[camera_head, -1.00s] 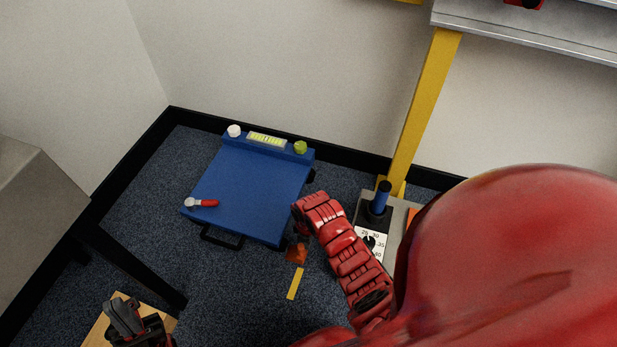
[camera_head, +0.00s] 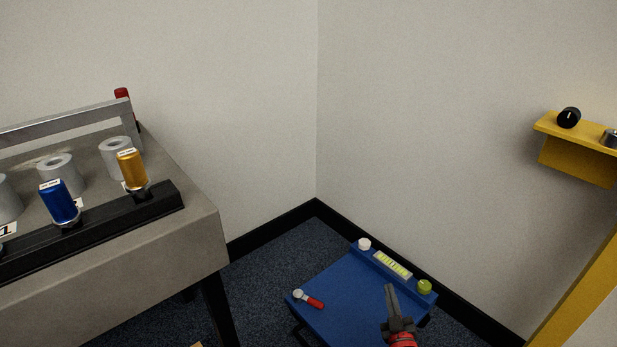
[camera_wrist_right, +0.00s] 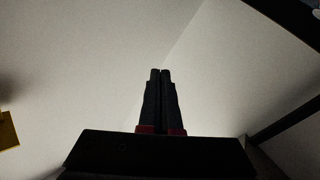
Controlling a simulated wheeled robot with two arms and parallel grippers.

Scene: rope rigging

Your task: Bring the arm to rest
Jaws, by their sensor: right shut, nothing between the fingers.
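My right gripper (camera_head: 391,303) shows at the bottom of the head view, in front of the blue table (camera_head: 338,298), pointing up. Its fingers are together with nothing between them. In the right wrist view the same gripper (camera_wrist_right: 160,78) shows its two dark fingers side by side, with bare walls beyond. My left gripper is out of the head view.
A grey bench (camera_head: 190,234) at left carries a blue cylinder (camera_head: 59,203), an orange one (camera_head: 131,170) and grey rings. A red-handled tool (camera_head: 314,302) lies on the blue table. A yellow shelf (camera_head: 573,165) is at right. Open floor shows between bench and table.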

